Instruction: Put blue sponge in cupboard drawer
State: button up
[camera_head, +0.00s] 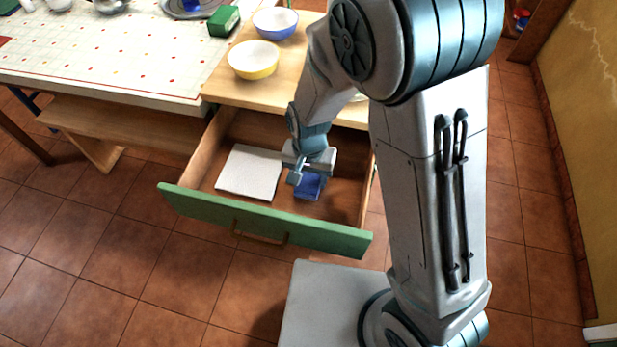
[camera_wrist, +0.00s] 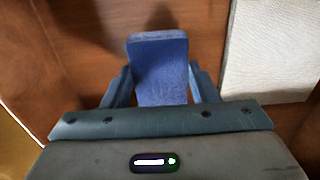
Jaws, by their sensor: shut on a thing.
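The cupboard drawer (camera_head: 262,223) is pulled open, with a wooden inside and a green front. The blue sponge (camera_head: 309,187) is inside the drawer area, right of the middle. It also shows in the wrist view (camera_wrist: 159,70). My gripper (camera_head: 307,180) reaches down into the drawer and is shut on the sponge, with one finger on each side of it in the wrist view (camera_wrist: 160,88). I cannot tell whether the sponge touches the drawer floor. My gripper and wrist hide part of the sponge in the head view.
A white flat item (camera_head: 249,172) lies in the drawer left of the sponge. Yellow (camera_head: 253,60) and blue (camera_head: 275,23) bowls and a green box (camera_head: 223,21) stand above. A wooden bench (camera_head: 120,122) is at left. The drawer's front part is clear.

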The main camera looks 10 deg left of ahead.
aim_at(309, 180)
jog(key=shift+f, duration=0.35)
jog(key=shift+f, duration=0.1)
jog(key=shift+f, duration=0.15)
jog(key=o, duration=1.1)
jog(key=shift+r, duration=0.2)
notch_tip(309, 180, up, 12)
jog(key=shift+r+p, duration=0.1)
jog(key=shift+p, duration=0.95)
